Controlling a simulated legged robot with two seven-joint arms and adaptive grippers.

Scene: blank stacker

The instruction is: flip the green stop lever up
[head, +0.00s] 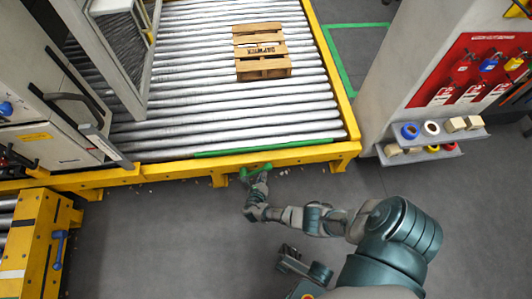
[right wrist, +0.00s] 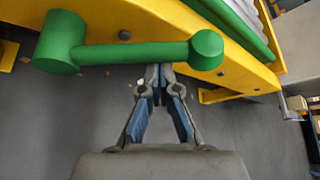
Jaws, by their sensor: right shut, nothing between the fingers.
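The green stop lever (head: 256,171) is mounted on the front of the yellow conveyor frame. In the right wrist view the lever (right wrist: 130,54) has a thick round hub at left and a bar running nearly level to a round knob at right. My right gripper (right wrist: 158,72) is shut and empty, its fingertips right at the underside of the bar, between hub and knob. I cannot tell if they touch it. In the head view the right gripper (head: 260,178) is at the lever and partly hides it. A grey part of mine at bottom centre may be the left gripper; its fingers are unclear.
The yellow conveyor frame (head: 320,155) borders the rollers, with a green strip (head: 250,146) along its front edge. A wooden pallet (head: 262,66) lies on the rollers. A shelf with tape rolls (head: 410,130) stands at right. The grey floor (head: 170,235) before the conveyor is open.

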